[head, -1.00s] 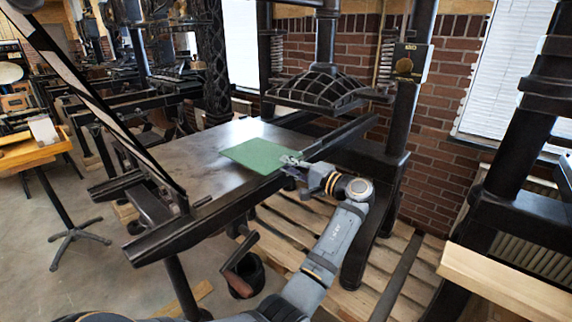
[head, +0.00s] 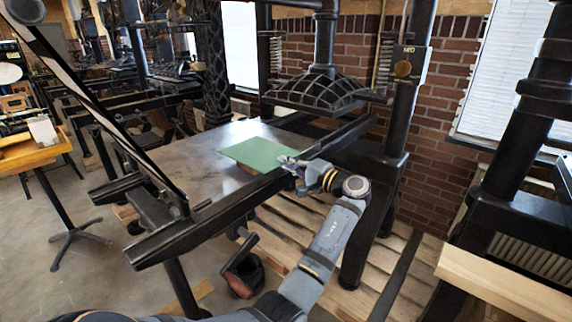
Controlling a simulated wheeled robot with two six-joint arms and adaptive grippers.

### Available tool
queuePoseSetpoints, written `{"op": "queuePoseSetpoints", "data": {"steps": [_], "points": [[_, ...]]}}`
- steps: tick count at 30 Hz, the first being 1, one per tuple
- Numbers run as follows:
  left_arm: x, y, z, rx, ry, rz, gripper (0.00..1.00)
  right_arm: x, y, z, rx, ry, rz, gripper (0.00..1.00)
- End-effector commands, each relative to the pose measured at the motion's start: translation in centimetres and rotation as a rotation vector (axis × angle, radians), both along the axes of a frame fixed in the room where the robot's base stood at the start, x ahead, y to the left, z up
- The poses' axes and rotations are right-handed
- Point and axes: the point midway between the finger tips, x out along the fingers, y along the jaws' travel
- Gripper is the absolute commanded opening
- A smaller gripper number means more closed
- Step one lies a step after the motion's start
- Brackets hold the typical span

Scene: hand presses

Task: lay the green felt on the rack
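My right gripper is not in view. I cannot make out a separate rack.
The domed black platen (head: 318,90) hangs above the far end of the bed. A slanting black frame (head: 105,115) rises at the bed's left end. A crank handle (head: 240,252) sticks out below the near rail. A pale wooden board (head: 505,280) is at right.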

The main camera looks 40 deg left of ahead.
Motion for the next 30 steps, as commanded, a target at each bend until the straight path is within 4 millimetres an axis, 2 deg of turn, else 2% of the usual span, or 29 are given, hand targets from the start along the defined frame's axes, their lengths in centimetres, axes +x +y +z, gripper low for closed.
{"op": "queuePoseSetpoints", "data": {"steps": [1,2,11,30], "points": [[0.0,0.0,1.7,0.000,-0.002,0.000,0.00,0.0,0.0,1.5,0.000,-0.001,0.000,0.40],[0.0,0.0,1.9,0.000,-0.001,0.000,0.00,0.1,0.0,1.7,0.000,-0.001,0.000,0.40],[0.0,-0.2,1.6,0.000,0.000,0.000,0.00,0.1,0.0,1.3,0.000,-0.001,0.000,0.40],[-0.4,-5.0,3.7,-0.001,-0.001,-0.001,0.00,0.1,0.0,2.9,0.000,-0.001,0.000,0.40]]}}
